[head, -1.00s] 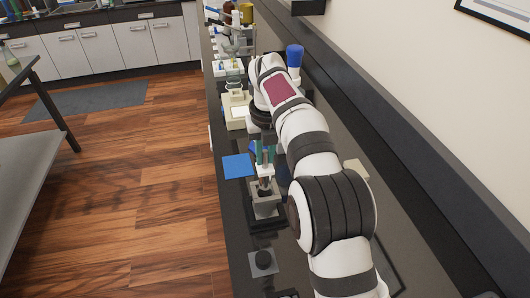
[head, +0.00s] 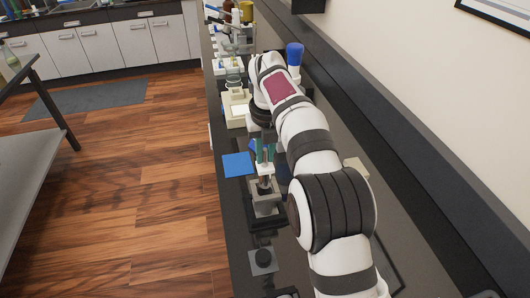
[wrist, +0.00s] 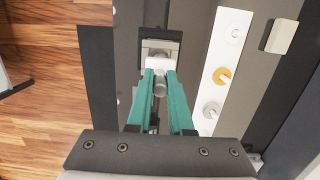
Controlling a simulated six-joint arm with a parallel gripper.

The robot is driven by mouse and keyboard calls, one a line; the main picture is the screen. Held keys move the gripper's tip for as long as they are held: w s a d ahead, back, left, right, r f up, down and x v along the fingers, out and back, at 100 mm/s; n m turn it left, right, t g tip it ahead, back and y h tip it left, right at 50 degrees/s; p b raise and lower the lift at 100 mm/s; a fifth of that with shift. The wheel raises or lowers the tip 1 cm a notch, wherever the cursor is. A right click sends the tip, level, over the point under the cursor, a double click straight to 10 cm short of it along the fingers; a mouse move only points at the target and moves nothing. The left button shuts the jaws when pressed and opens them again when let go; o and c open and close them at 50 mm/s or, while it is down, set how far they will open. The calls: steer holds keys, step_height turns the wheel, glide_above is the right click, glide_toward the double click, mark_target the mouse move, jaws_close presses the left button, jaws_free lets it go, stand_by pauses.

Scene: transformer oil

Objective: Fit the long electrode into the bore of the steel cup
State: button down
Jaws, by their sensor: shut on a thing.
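My gripper (head: 265,158) has green fingers and points down over the bench. In the wrist view its fingers (wrist: 160,76) are shut on a grey, round-ended metal piece (wrist: 159,89), which looks like the long electrode. A grey metal block (head: 267,209), apparently the steel cup with its holder, stands just below the gripper in the head view. In the wrist view the grey block (wrist: 160,46) shows just beyond the fingertips, with a dark recess facing them. I cannot tell whether the electrode's lower end is inside the bore; the fingers and the viewing angle hide it.
A grey plate with a black knob (head: 263,257) lies nearer on the bench. A blue square (head: 238,165) is left of the gripper. A white strip with several round pieces (wrist: 215,92) lies to the right in the wrist view. Lab equipment (head: 234,105) stands farther back.

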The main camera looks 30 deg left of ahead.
mark_target(265, 178)
steer(key=shift+f, duration=4.55)
steer(key=c, duration=0.7)
jaws_free()
steer(key=shift+c, duration=0.2)
steer(key=shift+r, duration=0.1)
step_height(265, 178, up, 16)
steer(key=s+d, duration=0.1)
steer(key=shift+s+d+f, duration=0.15)
steer(key=shift+d+f, duration=0.05)
